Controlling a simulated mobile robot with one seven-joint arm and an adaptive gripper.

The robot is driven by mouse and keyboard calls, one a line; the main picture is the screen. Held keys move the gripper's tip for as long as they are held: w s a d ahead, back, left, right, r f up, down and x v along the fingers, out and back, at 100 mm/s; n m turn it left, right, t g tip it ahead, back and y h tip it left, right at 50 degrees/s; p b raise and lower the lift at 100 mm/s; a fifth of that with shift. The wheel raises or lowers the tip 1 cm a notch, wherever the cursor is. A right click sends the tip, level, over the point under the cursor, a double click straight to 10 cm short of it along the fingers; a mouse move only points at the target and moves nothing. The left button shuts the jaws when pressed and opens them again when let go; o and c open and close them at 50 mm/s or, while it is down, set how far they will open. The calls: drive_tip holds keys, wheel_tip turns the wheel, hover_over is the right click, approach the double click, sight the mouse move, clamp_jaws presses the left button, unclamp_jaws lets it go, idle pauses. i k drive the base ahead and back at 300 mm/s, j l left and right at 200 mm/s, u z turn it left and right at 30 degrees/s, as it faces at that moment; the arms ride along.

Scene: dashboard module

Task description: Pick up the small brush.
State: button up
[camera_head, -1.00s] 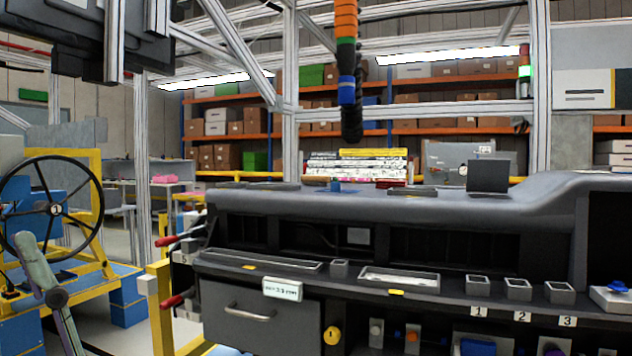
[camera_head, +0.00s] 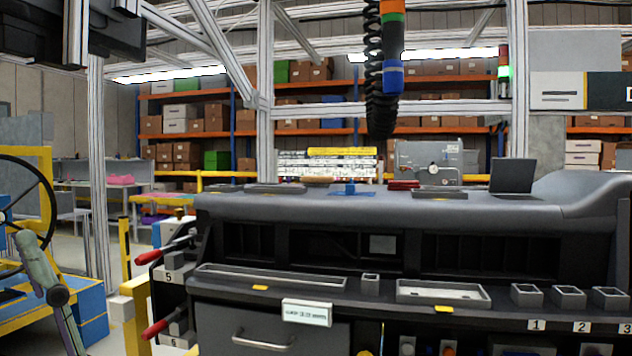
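I cannot make out a small brush for certain. A small tan, slender thing (camera_head: 318,180) lies on top of the dashboard module (camera_head: 430,207), towards the back. It is too small to tell whether it is a brush. A small blue thing (camera_head: 350,188) is just right of it. My gripper is not in view.
A grey drawer (camera_head: 260,338) and several small bins (camera_head: 526,295) line the dashboard's front. Red-handled clamps (camera_head: 150,257) stick out at its left. A coiled black hose (camera_head: 378,100) hangs above. A black steering wheel (camera_head: 45,195) stands at the left edge.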

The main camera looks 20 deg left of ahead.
sight(308, 179)
drive_tip(key=j+z, duration=0.2)
drive_tip(key=j, duration=0.65)
drive_tip(key=j+z, duration=0.25)
drive_tip(key=j, duration=0.55)
drive_tip(key=k+j+z, duration=0.2)
drive_tip(key=j, duration=0.65)
drive_tip(key=i, duration=0.1)
